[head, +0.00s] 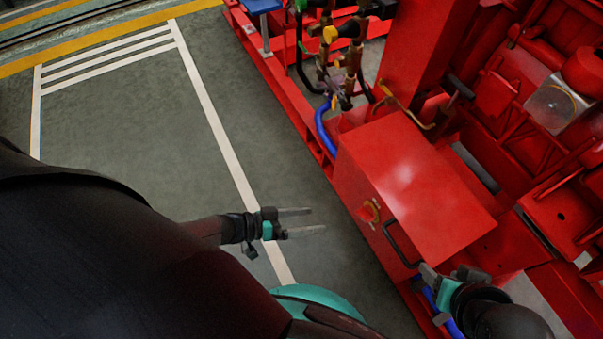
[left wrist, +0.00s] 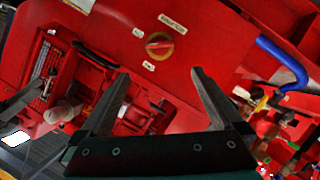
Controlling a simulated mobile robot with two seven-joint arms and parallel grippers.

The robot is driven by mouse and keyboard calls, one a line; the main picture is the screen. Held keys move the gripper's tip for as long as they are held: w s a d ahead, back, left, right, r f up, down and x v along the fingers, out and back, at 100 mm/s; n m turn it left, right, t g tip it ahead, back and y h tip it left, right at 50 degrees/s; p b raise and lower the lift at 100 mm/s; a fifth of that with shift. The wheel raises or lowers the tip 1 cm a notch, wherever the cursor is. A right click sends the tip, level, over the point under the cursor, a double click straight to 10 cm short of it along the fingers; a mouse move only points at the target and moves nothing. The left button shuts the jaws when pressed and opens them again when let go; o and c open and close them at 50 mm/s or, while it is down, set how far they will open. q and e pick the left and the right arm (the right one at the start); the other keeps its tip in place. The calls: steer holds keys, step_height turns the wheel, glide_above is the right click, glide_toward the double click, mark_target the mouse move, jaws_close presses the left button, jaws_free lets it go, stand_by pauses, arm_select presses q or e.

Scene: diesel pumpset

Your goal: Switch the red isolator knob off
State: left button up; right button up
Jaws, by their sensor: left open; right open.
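The red isolator knob (head: 369,211) sits on a yellow disc on the side face of a red box (head: 420,180). In the left wrist view the knob (left wrist: 159,44) faces the camera, its red grip lying roughly level, with small white labels around it that are too small to read surely. My left gripper (head: 316,220) is open and empty, apart from the knob and to its left in the head view. In the left wrist view its fingers (left wrist: 159,73) stand apart below the knob. My right gripper (head: 445,279) is open near the box's lower front corner.
A black handle (head: 400,245) sticks out from the box face near the knob. A blue hose (head: 325,128) and pipes with valves (head: 345,60) stand beyond the box. Red machinery (head: 530,110) fills the right. The grey floor (head: 130,130) at left is clear.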

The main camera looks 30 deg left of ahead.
arm_select(q)
steer(key=shift+s+a+r, duration=0.2)
steer(key=shift+s+a, duration=0.2)
steer(key=shift+a, duration=0.1)
arm_select(e)
steer(key=shift+s+d+r+g, duration=0.15)
steer(key=shift+s+d+g, duration=0.25)
steer(key=shift+s, duration=0.05)
